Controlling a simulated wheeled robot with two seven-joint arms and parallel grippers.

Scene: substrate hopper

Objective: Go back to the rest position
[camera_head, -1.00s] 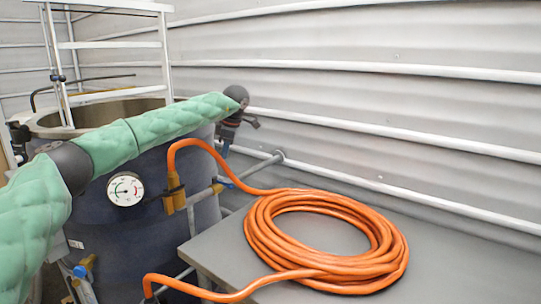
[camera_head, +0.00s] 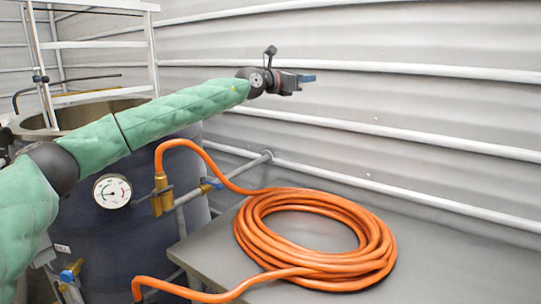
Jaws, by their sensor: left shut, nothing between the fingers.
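My left arm, in a green quilted sleeve, reaches in from the left across the hopper. My left gripper (camera_head: 307,78) is at its end, raised in front of the corrugated wall and pointing right. Its jaws are shut with nothing held. It is apart from the hose and the table. My right gripper is not in view. The dark hopper (camera_head: 105,240) stands at the left, partly hidden behind my arm, with a round gauge (camera_head: 112,191) on its side.
An orange hose (camera_head: 315,270) lies coiled on a grey table (camera_head: 440,235), linked to brass fittings (camera_head: 160,190) and a pipe with a blue-handled valve (camera_head: 211,184). A white ladder frame (camera_head: 153,50) stands behind the hopper. The air above the table is clear.

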